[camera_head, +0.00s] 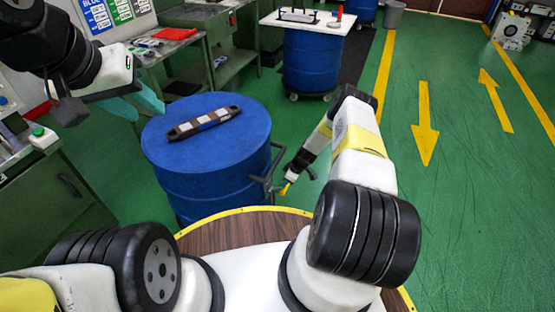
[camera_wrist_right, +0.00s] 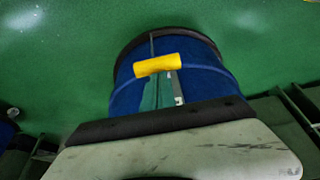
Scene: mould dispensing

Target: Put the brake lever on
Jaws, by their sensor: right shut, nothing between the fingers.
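The brake lever's yellow grip (camera_head: 285,188) shows at the right side of the blue drum (camera_head: 195,178), by dark metal bars (camera_head: 262,178). In the right wrist view the yellow grip (camera_wrist_right: 158,65) crosses the picture in front of the drum. My right gripper (camera_wrist_right: 162,90) has its teal fingers shut and empty, just at the yellow grip; whether they touch it I cannot tell. In the head view my right gripper is small and partly hidden by its arm. My left gripper (camera_head: 148,104) is open and empty, above the drum's left edge.
A dark mould with light patches (camera_head: 204,123) lies on the drum top. A green cabinet (camera_head: 50,185) stands at left. Another blue drum (camera_head: 313,62) under a white table (camera_head: 308,20) is at the back.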

